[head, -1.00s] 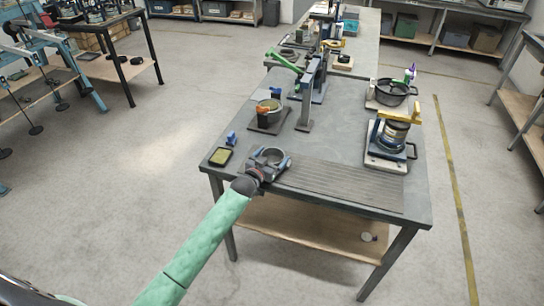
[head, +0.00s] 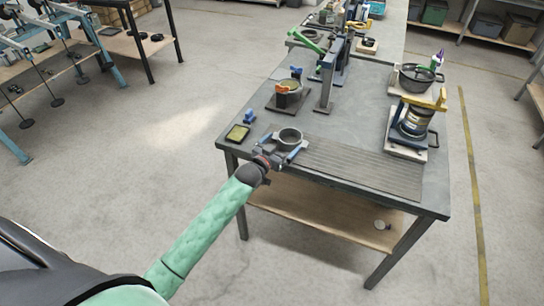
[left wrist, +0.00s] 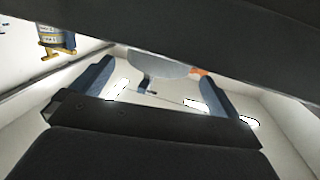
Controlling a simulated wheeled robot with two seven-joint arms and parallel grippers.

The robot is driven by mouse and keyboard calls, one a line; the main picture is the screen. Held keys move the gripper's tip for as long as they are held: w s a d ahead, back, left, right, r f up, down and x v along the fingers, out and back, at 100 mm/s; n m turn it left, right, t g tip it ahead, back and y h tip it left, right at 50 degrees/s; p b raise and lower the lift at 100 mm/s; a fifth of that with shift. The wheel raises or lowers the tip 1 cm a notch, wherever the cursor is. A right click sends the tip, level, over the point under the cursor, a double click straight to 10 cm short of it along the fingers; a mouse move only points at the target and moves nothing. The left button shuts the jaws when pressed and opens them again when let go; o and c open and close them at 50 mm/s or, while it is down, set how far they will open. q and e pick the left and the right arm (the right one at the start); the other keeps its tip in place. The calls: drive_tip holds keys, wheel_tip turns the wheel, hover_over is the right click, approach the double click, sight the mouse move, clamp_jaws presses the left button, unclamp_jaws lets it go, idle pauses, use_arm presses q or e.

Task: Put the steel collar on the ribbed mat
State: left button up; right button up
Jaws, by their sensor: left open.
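The steel collar (head: 290,136) is a short dark grey ring lying on the table by the far left corner of the ribbed mat (head: 365,172). The mat is a flat grey grooved rectangle along the table's front; I cannot tell whether the collar touches its edge. My left gripper (head: 283,143) comes over the front left table edge. It is open, its blue fingers apart, with the collar at and just beyond the fingertips. In the left wrist view both fingers (left wrist: 152,84) show spread; a grey rounded shape lies beyond them, its identity unclear. My right gripper is not in view.
A small tray with a yellow-green pad (head: 238,132) and a blue piece (head: 250,117) stand left of the collar. A lever frame (head: 328,75) and an orange-handled fixture (head: 287,95) stand behind. A yellow-topped press (head: 415,120) and black pot (head: 416,76) stand right. The mat is bare.

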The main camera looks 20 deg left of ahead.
use_arm(q)
drive_tip(key=b+v, duration=0.1)
drive_tip(key=v, duration=0.5)
drive_tip(key=shift+s+b, duration=0.25)
drive_tip(key=shift+b, duration=0.05)
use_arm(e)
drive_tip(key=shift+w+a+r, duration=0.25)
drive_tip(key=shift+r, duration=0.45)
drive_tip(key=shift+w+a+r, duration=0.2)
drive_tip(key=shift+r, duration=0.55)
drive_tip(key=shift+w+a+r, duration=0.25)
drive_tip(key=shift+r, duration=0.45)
use_arm(q)
drive_tip(key=s+d+f+g+y, duration=0.1)
drive_tip(key=s+d+f+g, duration=0.2)
drive_tip(key=s, duration=0.4)
drive_tip(key=s+d+f+g+y, duration=0.1)
drive_tip(key=s+f+g, duration=0.2)
drive_tip(key=s+f, duration=0.3)
drive_tip(key=s+g+y, duration=0.2)
drive_tip(key=s+g, duration=0.5)
drive_tip(key=s, duration=1.7)
wheel_tip(320, 180, down, 34)
drive_tip(key=d+g, duration=0.2)
drive_tip(key=d, duration=0.1)
drive_tip(key=s+f, duration=0.5)
drive_tip(key=f, duration=0.7)
drive_tip(key=shift+h, duration=0.3)
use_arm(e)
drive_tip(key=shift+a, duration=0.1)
